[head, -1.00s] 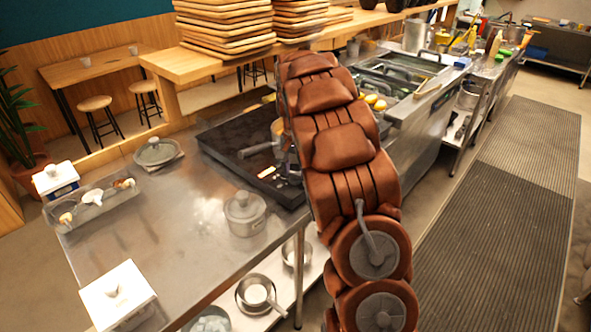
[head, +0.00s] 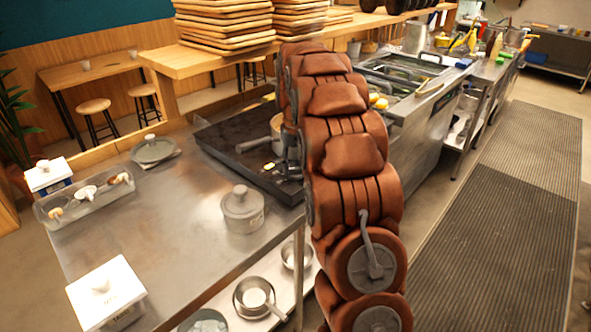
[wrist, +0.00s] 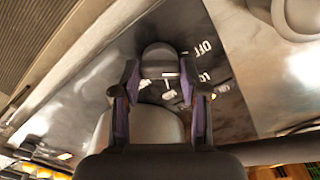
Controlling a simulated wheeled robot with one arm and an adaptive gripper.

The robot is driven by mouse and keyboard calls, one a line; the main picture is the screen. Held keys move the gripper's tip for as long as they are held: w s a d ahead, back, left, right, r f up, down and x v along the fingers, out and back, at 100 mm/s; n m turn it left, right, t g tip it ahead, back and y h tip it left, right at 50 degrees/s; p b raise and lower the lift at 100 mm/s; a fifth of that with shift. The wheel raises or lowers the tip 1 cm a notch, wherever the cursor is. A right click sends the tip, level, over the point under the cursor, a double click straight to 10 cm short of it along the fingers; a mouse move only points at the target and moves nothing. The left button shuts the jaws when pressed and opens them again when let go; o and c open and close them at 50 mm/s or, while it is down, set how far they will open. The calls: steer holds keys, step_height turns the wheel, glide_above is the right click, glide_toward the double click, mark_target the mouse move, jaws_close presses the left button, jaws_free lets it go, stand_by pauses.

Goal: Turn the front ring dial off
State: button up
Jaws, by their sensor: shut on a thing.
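In the head view my gripper (head: 289,168) is low at the stove's front right corner, and the dial is hidden there. In the wrist view a dark rounded dial (wrist: 158,58) with a pale line lies between the fingertips of my gripper (wrist: 159,82). The gripper is shut on the dial. White "OFF" lettering (wrist: 203,48) is printed right of the dial, with more lettering partly hidden by the right finger.
A grey lidded pot (head: 243,210) stands on the steel counter (head: 185,220) near the stove. A tray with small bowls (head: 87,200) and white boxes (head: 107,295) are at the left. Stacked wooden trays (head: 225,25) stand on the back ledge. Open floor lies to the right.

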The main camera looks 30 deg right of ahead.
mark_target(296, 168)
steer(key=shift+n+b, duration=0.4)
steer(key=shift+n, duration=0.7)
steer(key=o, duration=1.1)
steer(key=shift+o, duration=0.2)
step_height(296, 168, up, 12)
stand_by(0.4)
